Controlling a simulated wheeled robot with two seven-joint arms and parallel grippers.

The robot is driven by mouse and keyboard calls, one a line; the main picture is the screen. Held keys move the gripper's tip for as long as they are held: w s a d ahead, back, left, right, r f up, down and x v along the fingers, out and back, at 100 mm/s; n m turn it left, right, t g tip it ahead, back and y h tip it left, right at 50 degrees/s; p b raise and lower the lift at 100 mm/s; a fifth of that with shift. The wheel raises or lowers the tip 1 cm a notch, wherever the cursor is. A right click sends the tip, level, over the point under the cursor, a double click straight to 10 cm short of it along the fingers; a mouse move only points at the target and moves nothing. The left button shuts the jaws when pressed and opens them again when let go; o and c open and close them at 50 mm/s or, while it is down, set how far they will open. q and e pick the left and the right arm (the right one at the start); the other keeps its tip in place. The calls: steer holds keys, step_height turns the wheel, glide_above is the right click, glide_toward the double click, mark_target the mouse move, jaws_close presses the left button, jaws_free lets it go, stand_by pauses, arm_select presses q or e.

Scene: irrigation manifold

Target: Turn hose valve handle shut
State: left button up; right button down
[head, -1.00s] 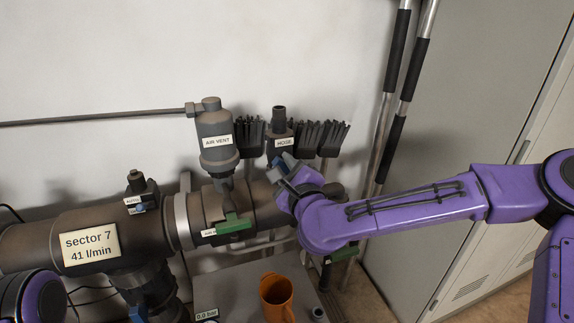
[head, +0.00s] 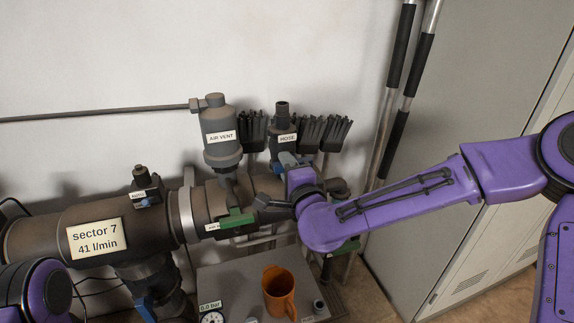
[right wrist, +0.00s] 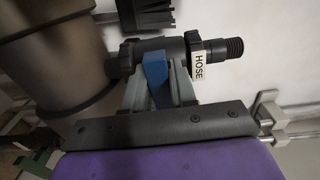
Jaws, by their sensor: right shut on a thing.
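The hose valve carries the white HOSE label (head: 287,138) and a dark threaded outlet (head: 282,108) pointing up in the head view. Its blue handle (right wrist: 156,76) shows in the right wrist view, between the grey fingers of my right gripper (right wrist: 158,84). The fingers are shut on the handle, which points across the line of the valve's dark body (right wrist: 172,50). In the head view my right gripper (head: 290,162) is at the valve, and my purple wrist hides much of the contact. Only a piece of my left arm shows at the lower left; its gripper is out of view.
The AIR VENT canister (head: 221,130) stands just left of the valve, with a green handle (head: 236,218) below it. Black brushes (head: 322,132) hang behind. An orange mug (head: 279,290) stands on a grey surface (head: 232,277) below. A grey locker (head: 455,90) bounds the right.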

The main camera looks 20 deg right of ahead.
steer(key=shift+w+d+r, duration=0.1)
steer(key=shift+d+r, duration=0.05)
steer(key=shift+r, duration=0.05)
stand_by(0.3)
steer(key=c, duration=1.1)
jaws_free()
steer(key=shift+o, duration=0.5)
steer(key=shift+w+f, duration=0.1)
steer(key=shift+f, duration=0.05)
steer(key=s+b, duration=0.9)
steer(key=s, duration=0.1)
steer(key=shift+s+d+b, duration=0.2)
steer(key=shift+s+b, duration=0.05)
steer(key=shift+b, duration=0.1)
